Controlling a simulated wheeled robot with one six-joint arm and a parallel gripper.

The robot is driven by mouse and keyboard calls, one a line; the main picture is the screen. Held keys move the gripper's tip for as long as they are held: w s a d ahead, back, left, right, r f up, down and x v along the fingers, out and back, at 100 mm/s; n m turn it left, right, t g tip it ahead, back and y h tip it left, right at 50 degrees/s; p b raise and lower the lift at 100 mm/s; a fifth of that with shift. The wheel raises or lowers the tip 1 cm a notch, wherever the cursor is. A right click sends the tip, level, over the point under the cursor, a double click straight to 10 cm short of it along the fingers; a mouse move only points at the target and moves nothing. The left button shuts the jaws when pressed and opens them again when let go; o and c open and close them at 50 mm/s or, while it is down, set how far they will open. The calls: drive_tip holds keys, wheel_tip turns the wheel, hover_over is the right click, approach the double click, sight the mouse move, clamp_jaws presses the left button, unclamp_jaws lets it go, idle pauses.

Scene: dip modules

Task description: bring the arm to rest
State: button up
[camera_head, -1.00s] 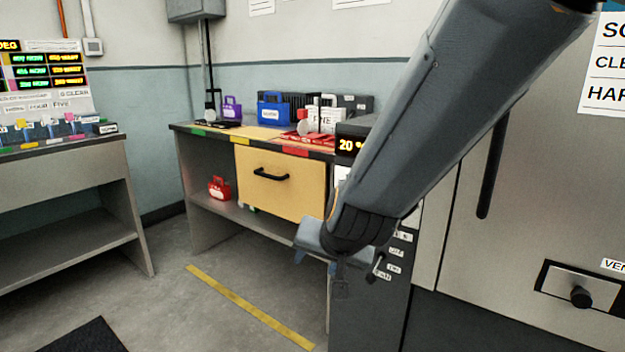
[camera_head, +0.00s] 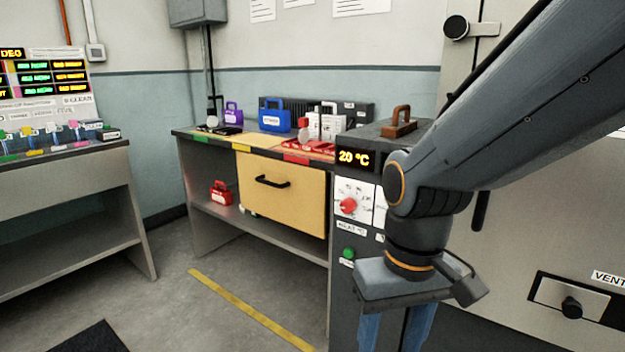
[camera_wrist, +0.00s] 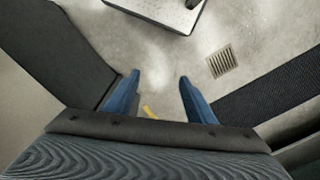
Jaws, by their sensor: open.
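My gripper (camera_head: 394,332) hangs pointing down at the lower right of the head view, in front of the grey cabinet with the 20 °C display (camera_head: 356,157). Its two blue fingers are apart, and their tips run past the lower edge of that view. In the wrist view the gripper (camera_wrist: 158,84) is open with nothing between the fingers. Below it lies the bare grey floor. My arm slopes down to it from the upper right.
A bench with a yellow drawer (camera_head: 281,192) stands left of the cabinet, carrying coloured modules. A second bench (camera_head: 70,182) stands at far left. A vent handle (camera_head: 571,307) is at right. Floor between the benches is clear. The wrist view shows a floor drain (camera_wrist: 222,61).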

drive_tip(key=d+r+m+p, duration=0.2)
drive_tip(key=d+r+p, duration=0.6)
drive_tip(key=p, duration=0.7)
drive_tip(key=shift+s+r+m+h, duration=0.2)
drive_tip(key=shift+r+m+h, duration=0.1)
drive_tip(key=shift+r+m, duration=0.1)
idle(1.3)
